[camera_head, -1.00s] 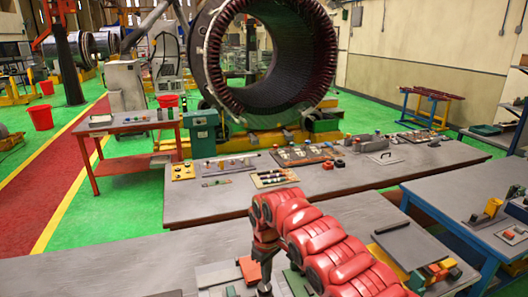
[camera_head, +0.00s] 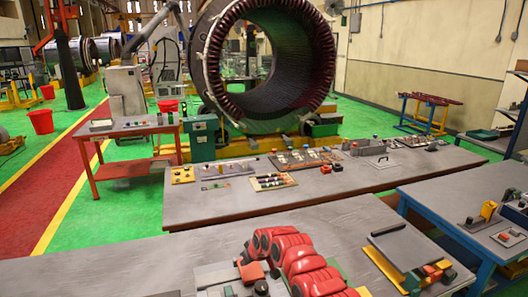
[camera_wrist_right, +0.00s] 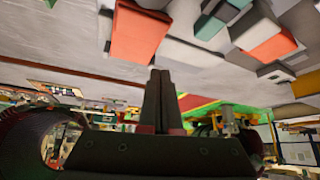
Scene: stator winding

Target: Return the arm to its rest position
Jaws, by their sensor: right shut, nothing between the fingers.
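My right arm, with red segmented covers, comes in at the bottom centre of the head view. My right gripper (camera_head: 247,256) is a small dark shape at the arm's left end, partly hidden, low over the near grey table. In the right wrist view its two dark fingers (camera_wrist_right: 160,75) are together with nothing between them. An orange-red block (camera_head: 252,272) lies on the near table close to the gripper; orange and grey blocks (camera_wrist_right: 138,32) show at the top of the tilted wrist view, apart from the fingers. My left gripper is not in view.
The near table (camera_head: 120,265) is clear on its left. A tilted grey panel (camera_head: 402,246) stands to the right of my arm. A long workbench (camera_head: 220,208) with small parts lies beyond, before the large stator ring (camera_head: 212,60). A blue-framed table (camera_head: 460,185) stands at right.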

